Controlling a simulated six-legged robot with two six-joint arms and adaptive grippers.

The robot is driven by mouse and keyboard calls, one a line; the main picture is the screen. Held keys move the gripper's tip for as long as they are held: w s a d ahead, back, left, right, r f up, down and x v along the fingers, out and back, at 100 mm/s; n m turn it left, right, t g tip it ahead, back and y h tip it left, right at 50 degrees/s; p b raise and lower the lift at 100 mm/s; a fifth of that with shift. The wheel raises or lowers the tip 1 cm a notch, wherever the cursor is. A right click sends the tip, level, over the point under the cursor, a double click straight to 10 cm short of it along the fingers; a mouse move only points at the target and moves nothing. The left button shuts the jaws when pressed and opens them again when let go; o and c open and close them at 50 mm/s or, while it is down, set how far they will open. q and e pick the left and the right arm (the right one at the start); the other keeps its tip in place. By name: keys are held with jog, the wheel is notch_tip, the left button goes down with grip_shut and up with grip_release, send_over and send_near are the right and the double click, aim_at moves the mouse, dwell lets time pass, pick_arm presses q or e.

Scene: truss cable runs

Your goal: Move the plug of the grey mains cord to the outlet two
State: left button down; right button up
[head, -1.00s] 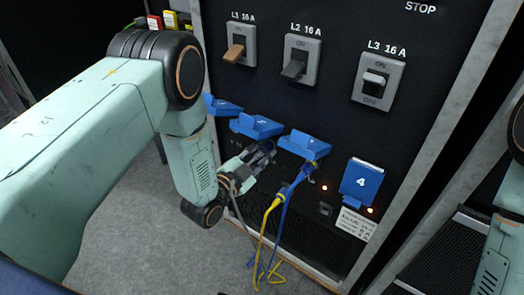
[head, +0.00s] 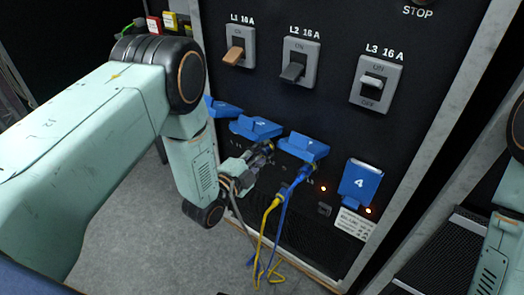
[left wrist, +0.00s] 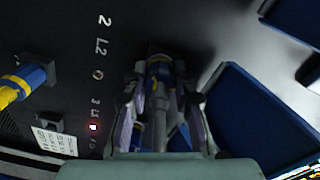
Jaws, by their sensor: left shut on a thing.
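My left gripper (head: 258,158) is at the panel, just below the raised blue lid of outlet two (head: 256,128). It is shut on the plug (left wrist: 158,75) of the grey mains cord, which lies between the fingers in the left wrist view. The grey cord (head: 236,200) hangs down from the gripper. The plug's front end is close to the panel; I cannot tell whether it is in the socket. The socket face of outlet two is hidden by the gripper and plug. My right gripper is out of view.
A blue-and-yellow plug (head: 300,174) sits right of the gripper below another raised lid (head: 303,147), with blue and yellow cords (head: 264,222) hanging near the gripper. The lid marked 4 (head: 359,183) is down. Breaker switches (head: 301,63) are above.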

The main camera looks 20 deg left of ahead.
pick_arm(q)
jog(key=shift+w+r, duration=0.25)
jog(key=shift+r, duration=0.05)
jog(key=c, duration=1)
grip_release()
jog(key=shift+f, duration=0.2)
jog(key=shift+s+f, duration=0.1)
jog(key=shift+s, duration=0.1)
jog(key=shift+p+v, duration=1.15)
jog(key=shift+v, duration=1.3)
jog(key=s+n, duration=0.1)
jog(key=n, duration=0.2)
jog(key=s+a+n+p, duration=0.1)
jog(key=n, duration=0.3)
jog(key=s+n, duration=0.1)
jog(key=n, duration=0.3)
jog(key=shift+s+a+p, duration=0.15)
jog(key=shift+s+p, duration=0.25)
